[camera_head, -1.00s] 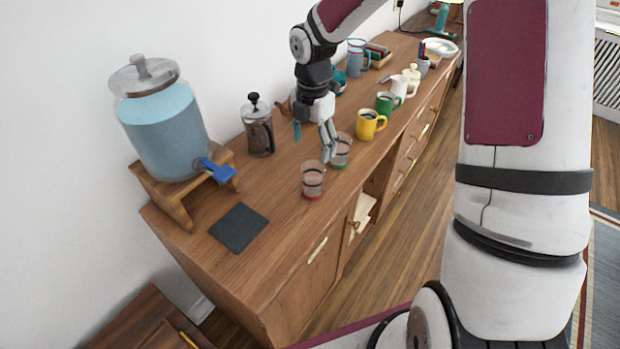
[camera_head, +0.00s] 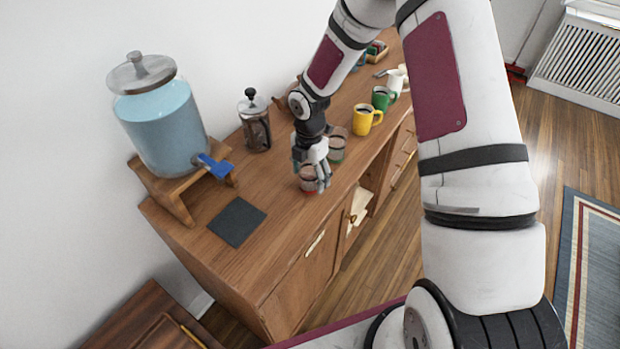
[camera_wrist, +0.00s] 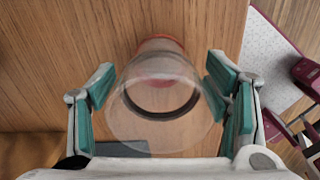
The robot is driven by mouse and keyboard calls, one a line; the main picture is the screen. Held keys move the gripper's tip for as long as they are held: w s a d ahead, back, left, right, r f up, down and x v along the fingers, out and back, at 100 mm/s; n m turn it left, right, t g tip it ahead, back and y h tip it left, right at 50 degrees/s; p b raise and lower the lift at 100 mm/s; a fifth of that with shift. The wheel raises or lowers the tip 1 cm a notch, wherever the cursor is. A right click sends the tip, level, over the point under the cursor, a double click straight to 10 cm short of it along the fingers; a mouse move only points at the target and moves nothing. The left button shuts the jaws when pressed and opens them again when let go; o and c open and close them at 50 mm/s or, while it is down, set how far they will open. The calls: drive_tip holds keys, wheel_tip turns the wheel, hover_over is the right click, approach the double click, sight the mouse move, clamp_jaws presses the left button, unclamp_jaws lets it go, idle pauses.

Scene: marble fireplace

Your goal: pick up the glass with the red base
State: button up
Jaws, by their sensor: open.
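The glass with the red base (camera_head: 309,184) stands on the wooden sideboard near its front edge. In the wrist view the clear glass (camera_wrist: 158,112) shows with its rim toward the camera and its red base at the top. My gripper (camera_head: 311,176) is at this glass from above; in the wrist view my gripper (camera_wrist: 160,88) is open, with one teal-padded finger on each side of the glass. I cannot tell whether either finger touches it. A second glass (camera_head: 337,147) with a greenish base stands just behind, close to my gripper.
A yellow mug (camera_head: 366,120) and a green mug (camera_head: 382,98) stand farther back. A French press (camera_head: 255,122) and a water dispenser (camera_head: 165,125) on a wooden stand are to the left. A dark square mat (camera_head: 237,222) lies on the sideboard (camera_head: 262,252), with bare wood around it.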

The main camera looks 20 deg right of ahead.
drive_tip(key=shift+f, duration=0.15)
drive_tip(key=c, duration=1.4)
drive_tip(key=shift+c, duration=0.2)
